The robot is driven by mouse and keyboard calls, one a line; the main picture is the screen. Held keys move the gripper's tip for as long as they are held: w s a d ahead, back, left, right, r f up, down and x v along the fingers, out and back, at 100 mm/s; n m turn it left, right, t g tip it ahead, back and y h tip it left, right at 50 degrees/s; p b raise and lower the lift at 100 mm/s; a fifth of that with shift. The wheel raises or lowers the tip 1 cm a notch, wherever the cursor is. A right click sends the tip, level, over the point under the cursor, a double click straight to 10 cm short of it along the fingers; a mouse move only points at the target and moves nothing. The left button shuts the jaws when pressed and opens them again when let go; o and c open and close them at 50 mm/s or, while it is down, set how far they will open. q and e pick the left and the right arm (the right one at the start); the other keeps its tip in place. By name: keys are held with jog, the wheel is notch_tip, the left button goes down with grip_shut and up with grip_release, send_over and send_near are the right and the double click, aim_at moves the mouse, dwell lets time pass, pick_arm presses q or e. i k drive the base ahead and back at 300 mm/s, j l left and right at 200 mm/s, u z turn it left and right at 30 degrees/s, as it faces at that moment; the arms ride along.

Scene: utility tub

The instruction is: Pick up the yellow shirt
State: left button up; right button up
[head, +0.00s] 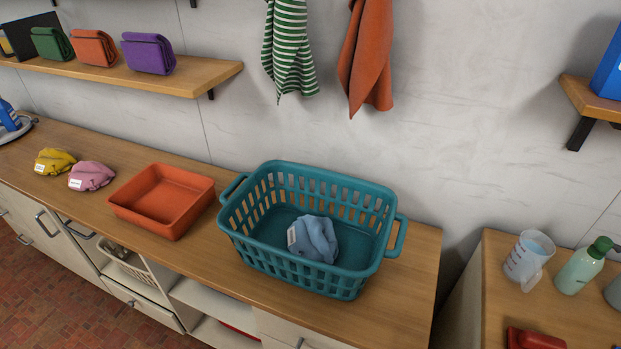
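The yellow shirt (55,161) is a small crumpled bundle with a white tag. It lies on the wooden counter (400,305) at the left in the head view, just left of a pink bundle of cloth (91,176). Nothing covers it. Neither of my grippers shows in the head view.
An orange tray (163,201) stands empty right of the pink bundle. A teal basket (368,283) holds a blue cloth bundle (314,238). A shelf (205,77) with folded cloths overhangs the back left. Blue items on a round tray (14,124) stand at the far left.

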aim_at(53, 161)
jog(key=u, duration=1.5)
jog(key=i+z, duration=0.15)
jog(key=z, duration=0.25)
jog(key=i+j+z, duration=0.1)
jog(key=z, duration=0.3)
jog(key=i+j+z, duration=0.1)
jog(key=z, duration=0.3)
jog(key=i+j+z, duration=0.15)
jog(key=j, duration=0.3)
jog(key=i+j+z, duration=0.15)
jog(key=j, duration=0.3)
jog(key=i+j+z, duration=0.15)
jog(key=j, duration=0.3)
jog(key=i+j+z, duration=0.15)
jog(key=j, duration=0.35)
jog(key=j+z, duration=0.15)
jog(key=j, duration=0.35)
jog(key=i, duration=0.05)
